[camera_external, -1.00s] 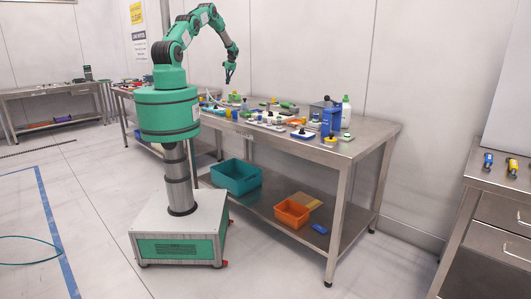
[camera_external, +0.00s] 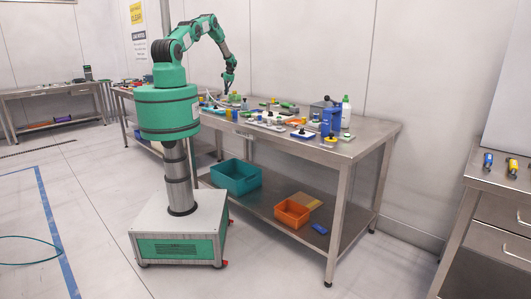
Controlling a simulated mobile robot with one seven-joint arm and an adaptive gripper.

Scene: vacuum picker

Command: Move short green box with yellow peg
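My gripper (camera_external: 228,90) points down over the far left part of the steel workbench, close above the small items there. A small green and yellow thing (camera_external: 235,97) stands right by the fingertips; it may be the short green box with yellow peg, but it is too small to be sure. I cannot tell whether the fingers touch it or whether they are open or shut.
Several small parts crowd the steel workbench (camera_external: 366,136). A blue device (camera_external: 331,122) and a white bottle (camera_external: 346,108) stand toward its right end. A teal crate (camera_external: 236,180) and an orange crate (camera_external: 291,214) sit on the lower shelf.

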